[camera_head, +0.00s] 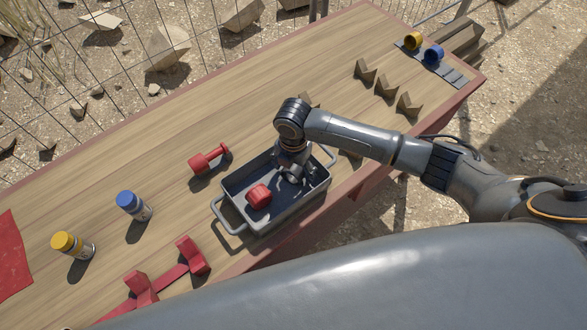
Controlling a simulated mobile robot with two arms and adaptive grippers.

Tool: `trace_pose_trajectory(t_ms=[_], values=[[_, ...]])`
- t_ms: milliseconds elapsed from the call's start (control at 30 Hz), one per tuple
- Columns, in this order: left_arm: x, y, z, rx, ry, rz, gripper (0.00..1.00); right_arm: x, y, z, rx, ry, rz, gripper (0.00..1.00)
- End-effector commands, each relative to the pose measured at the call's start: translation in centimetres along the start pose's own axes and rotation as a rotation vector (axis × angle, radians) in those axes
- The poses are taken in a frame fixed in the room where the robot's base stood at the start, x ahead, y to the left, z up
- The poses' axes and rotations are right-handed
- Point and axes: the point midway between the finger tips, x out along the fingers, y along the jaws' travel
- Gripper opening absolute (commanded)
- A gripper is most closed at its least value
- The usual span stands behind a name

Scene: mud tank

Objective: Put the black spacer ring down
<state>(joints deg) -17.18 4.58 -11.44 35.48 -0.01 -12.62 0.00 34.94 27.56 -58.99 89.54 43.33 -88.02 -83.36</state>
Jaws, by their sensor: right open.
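My right arm reaches in from the right, and its gripper (291,174) points down into the grey tray (266,226) with two handles. The gripper is open over the right part of the tray, and its fingers are dark and small in the picture. I cannot make out the black spacer ring for certain; dark shapes at the fingertips blend with the gripper and the tray floor. A red part (259,196) lies in the tray to the left of the gripper. My left gripper is not in view.
A blue-capped bottle (133,205) and a yellow-capped bottle (72,245) stand left. A red stand (168,277) is at the front edge. Notched brown blocks (386,87) stand at the right. The table's back left is clear.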

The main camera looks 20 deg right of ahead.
Motion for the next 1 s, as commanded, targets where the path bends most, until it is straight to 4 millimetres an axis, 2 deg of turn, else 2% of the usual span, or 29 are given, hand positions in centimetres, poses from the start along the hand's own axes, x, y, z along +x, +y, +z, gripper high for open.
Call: trace_pose_trajectory(t_ms=[167,400,600,767,1000], values=[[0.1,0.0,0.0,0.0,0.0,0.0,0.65,-3.0,0.2,0.2,0.0,-0.003,0.007,0.78],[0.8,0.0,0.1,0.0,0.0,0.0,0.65,-8.4,0.2,0.1,0.0,-0.002,0.005,0.78],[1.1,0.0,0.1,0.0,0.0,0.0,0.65,-11.6,0.1,0.1,0.002,-0.001,0.004,0.78],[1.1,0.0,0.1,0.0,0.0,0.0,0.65,-12.6,0.0,0.1,0.001,0.0,0.001,0.78],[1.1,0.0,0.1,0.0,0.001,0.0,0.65,-12.8,0.0,0.1,0.001,0.0,0.0,0.78]])
